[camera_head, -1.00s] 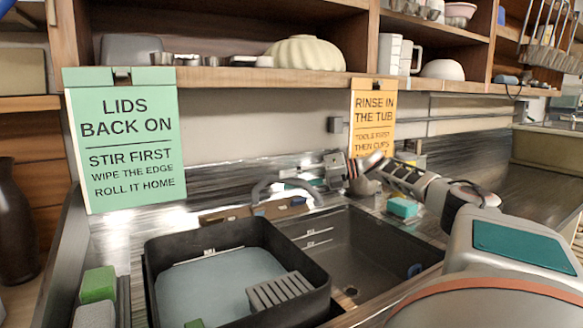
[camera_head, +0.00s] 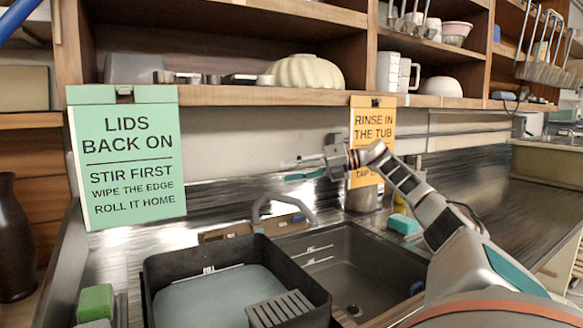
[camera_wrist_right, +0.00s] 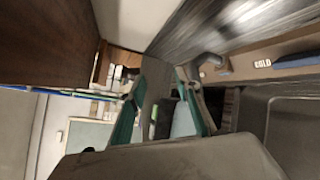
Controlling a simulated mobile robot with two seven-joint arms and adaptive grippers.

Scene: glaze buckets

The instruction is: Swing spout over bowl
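The grey spout (camera_head: 282,195) arches up from a brown faucet block (camera_head: 240,229) at the back of the sink. Its right end comes down near the back rim of the open sink bowl (camera_head: 350,270); I cannot tell exactly whether it is over the bowl. In the right wrist view the spout (camera_wrist_right: 212,62) shows beside the block marked COLD (camera_wrist_right: 262,63). My right gripper (camera_head: 292,171) is above and behind the spout, pointing left, apart from it. Its teal-padded fingers are spread and empty, also in the right wrist view (camera_wrist_right: 160,110). My left gripper is not in view.
A black tub (camera_head: 232,255) with a slotted grey block (camera_head: 280,309) stands left of the open bowl. A grey canister (camera_head: 362,197) and a teal sponge (camera_head: 403,225) stand behind the bowl. Signs and a loaded shelf (camera_head: 250,96) are on the wall above.

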